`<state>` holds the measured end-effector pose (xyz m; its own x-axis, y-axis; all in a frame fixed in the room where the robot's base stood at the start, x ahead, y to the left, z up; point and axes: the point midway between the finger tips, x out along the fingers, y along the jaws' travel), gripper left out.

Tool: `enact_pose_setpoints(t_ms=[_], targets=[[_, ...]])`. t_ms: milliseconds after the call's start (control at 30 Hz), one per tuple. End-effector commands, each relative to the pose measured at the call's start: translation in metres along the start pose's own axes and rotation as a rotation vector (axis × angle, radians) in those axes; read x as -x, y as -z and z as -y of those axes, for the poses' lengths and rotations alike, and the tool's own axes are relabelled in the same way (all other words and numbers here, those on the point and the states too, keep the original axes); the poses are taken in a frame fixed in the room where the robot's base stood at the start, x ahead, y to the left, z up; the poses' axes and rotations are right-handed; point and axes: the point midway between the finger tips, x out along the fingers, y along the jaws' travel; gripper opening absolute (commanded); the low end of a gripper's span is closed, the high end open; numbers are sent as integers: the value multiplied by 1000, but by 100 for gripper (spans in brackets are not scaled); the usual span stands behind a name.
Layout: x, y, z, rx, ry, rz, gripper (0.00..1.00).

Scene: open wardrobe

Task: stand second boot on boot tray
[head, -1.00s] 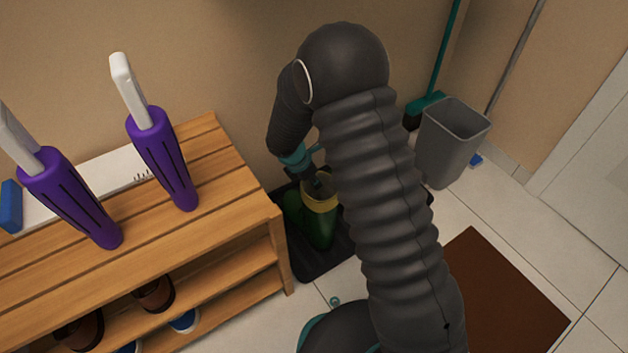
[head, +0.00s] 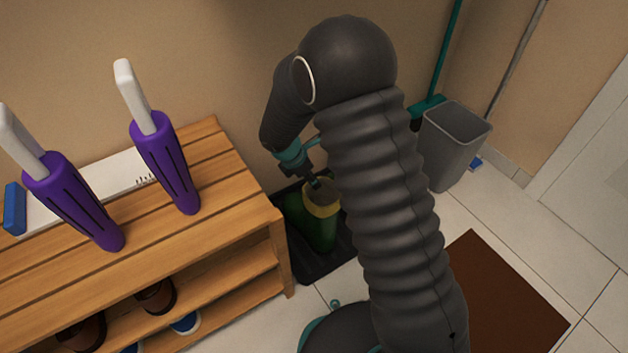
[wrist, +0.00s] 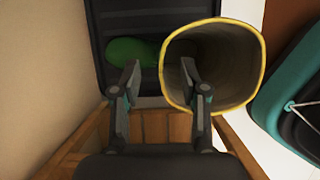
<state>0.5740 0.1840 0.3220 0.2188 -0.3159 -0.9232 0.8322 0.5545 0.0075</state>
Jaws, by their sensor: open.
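A green boot (head: 318,230) with a yellow rim stands upright on the black boot tray (head: 303,268), beside the bench. My gripper (head: 318,184) is at its top opening, partly hidden by my arm. In the wrist view the yellow-rimmed boot opening (wrist: 247,93) faces the camera. My gripper (wrist: 160,88) is open there, with one finger over or inside the opening and the other outside, left of the rim. A rounded green part (wrist: 128,50) lies left of the opening, over the tray (wrist: 118,14); I cannot tell if it is this boot's toe or another boot.
The slatted wooden bench (head: 235,200) with shoes on its lower shelves stands left of the tray. Purple-and-white upright objects (head: 165,165) stand on it. A grey bin (head: 455,150) and a broom stand at the right, behind a brown mat (head: 500,295).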

Motion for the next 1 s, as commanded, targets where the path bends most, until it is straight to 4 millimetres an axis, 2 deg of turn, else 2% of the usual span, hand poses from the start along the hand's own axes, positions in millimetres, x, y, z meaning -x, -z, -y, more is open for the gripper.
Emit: enact_pose_setpoints(t_ms=[33,100,333,500,733,867,1000], targets=[[14,-1,-1,0,-4,0,44],[28,0,-1,1,-4,0,44],[65,0,-1,0,-3,0,44],[77,0,0,0,-1,-1,44],[81,-1,1,-6,-1,-1,44],[94,-16,9,-89,-8,-12,44],[127,-50,35,-306,-24,-41,44]])
